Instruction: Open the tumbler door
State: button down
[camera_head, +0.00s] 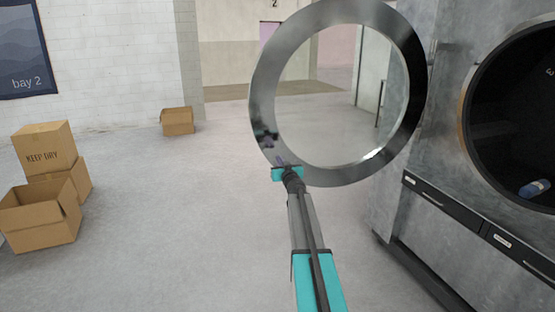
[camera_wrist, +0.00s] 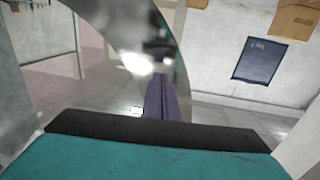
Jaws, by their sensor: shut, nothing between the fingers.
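The tumbler door (camera_head: 262,98) is a shiny round metal ring with a wide central opening. It stands swung out to the left of the machine, away from the dark round drum mouth (camera_head: 510,120). My gripper (camera_head: 281,160) is at the lower left part of the ring, its fingertips seen against the metal; I cannot tell if they touch it. In the wrist view the purple fingers (camera_wrist: 162,98) are together with nothing between them, and the curved door (camera_wrist: 130,40) rises just beyond and to their left.
A blue item (camera_head: 534,188) lies inside the drum. Dark drawer panels (camera_head: 440,205) run below it on the machine. Cardboard boxes (camera_head: 42,210) stand at the left, and another box (camera_head: 177,121) sits by the white wall. The floor between is clear.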

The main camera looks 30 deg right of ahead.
jog(key=v, duration=0.8)
jog(key=shift+s+b, duration=0.2)
jog(key=shift+b, duration=0.15)
jog(key=shift+a, duration=0.1)
dwell(0.4)
